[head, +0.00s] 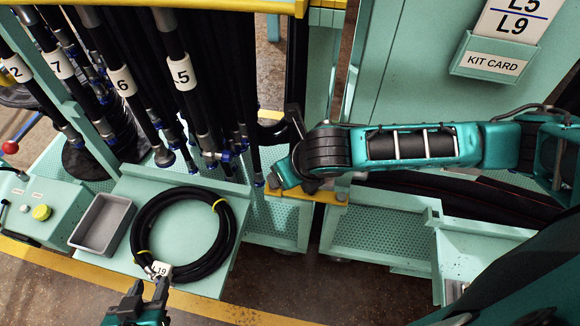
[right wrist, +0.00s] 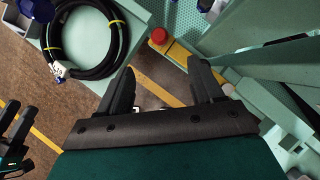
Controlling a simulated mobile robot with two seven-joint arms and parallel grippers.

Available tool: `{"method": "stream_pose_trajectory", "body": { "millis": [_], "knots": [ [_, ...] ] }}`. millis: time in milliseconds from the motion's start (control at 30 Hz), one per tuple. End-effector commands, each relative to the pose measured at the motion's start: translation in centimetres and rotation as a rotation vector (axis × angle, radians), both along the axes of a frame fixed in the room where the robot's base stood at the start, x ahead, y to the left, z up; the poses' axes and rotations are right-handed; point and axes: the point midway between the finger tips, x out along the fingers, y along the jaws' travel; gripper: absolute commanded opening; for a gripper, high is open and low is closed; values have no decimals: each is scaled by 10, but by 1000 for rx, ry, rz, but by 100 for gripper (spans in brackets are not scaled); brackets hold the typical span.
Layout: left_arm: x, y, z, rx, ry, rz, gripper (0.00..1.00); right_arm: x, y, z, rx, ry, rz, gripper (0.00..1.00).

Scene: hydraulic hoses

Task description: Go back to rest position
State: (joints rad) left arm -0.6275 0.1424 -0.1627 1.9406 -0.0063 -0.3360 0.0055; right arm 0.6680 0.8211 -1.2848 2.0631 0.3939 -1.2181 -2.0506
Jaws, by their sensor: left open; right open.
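My left gripper (head: 147,288) is at the bottom of the head view, open, just below the front rim of the coiled black hose (head: 226,232). Its fingertips are close to the hose's white tag (head: 160,269); I cannot tell whether they touch it.
A grey tray (head: 128,222) sits left of the coil on the green table (head: 190,282). Several tagged black hoses (head: 185,72) hang behind. A kit card holder (head: 492,62) is at upper right. A control box (head: 40,212) with a yellow button stands at left.

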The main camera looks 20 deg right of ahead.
Motion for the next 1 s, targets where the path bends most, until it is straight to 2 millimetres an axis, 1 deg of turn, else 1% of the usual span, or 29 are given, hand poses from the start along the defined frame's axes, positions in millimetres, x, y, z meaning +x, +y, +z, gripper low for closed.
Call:
{"method": "stream_pose_trajectory", "body": {
  "millis": [533, 600, 667, 767, 833, 900, 967, 1000],
  "knots": [
    [0, 0, 0, 0, 0, 0, 43, -1, 0, 1, 0, 0, -1, 66],
    [0, 0, 0, 0, -1, 0, 43, -1, 2, 1, 13, 1, -9, 66],
    [1, 0, 0, 0, -1, 0, 43, -3, 9, -1, 54, 4, -32, 66],
    [1, 0, 1, 0, -2, -1, 43, -7, 33, -4, 208, 22, -134, 66],
    [1, 0, 1, 0, -3, -1, 43, -11, 56, -6, 375, 48, -256, 66],
    [2, 0, 1, 0, -4, -1, 43, -14, 77, -7, 570, 90, -412, 66],
    [2, 0, 1, 0, -5, -1, 43, -15, 90, -6, 738, 131, -558, 66],
    [2, 0, 2, 0, -5, 0, 43, -16, 97, -6, 847, 164, -660, 66]
  ]
}}
